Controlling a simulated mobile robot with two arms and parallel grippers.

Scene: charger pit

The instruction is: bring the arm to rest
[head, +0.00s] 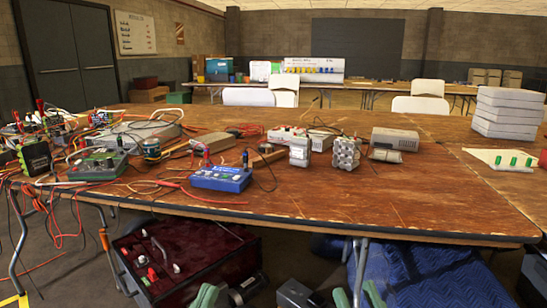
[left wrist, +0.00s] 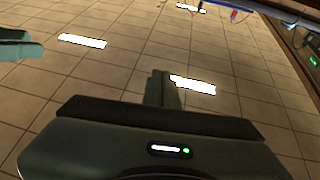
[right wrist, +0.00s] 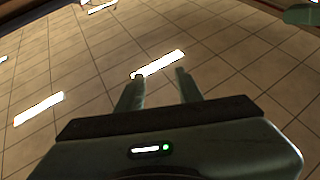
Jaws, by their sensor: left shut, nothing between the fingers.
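My left gripper (head: 206,296) shows at the bottom edge of the head view, low in front of the table. In the left wrist view its fingers (left wrist: 164,88) are together with nothing between them, over the tiled floor. My right gripper (head: 357,293) is also at the bottom edge of the head view, to the right of the left one. Its two fingers stand apart. In the right wrist view the fingers (right wrist: 158,88) are open and empty, with floor tiles between and beyond them. Most of both arms is out of the head view.
A wooden table (head: 400,205) spans the view, its front edge beyond my grippers. On it are a blue meter box (head: 220,179), a metal cell pack (head: 346,154), grey stacked boxes (head: 508,114) and loose cables. Beneath are a dark red crate (head: 215,262) and a blue quilted blanket (head: 430,275).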

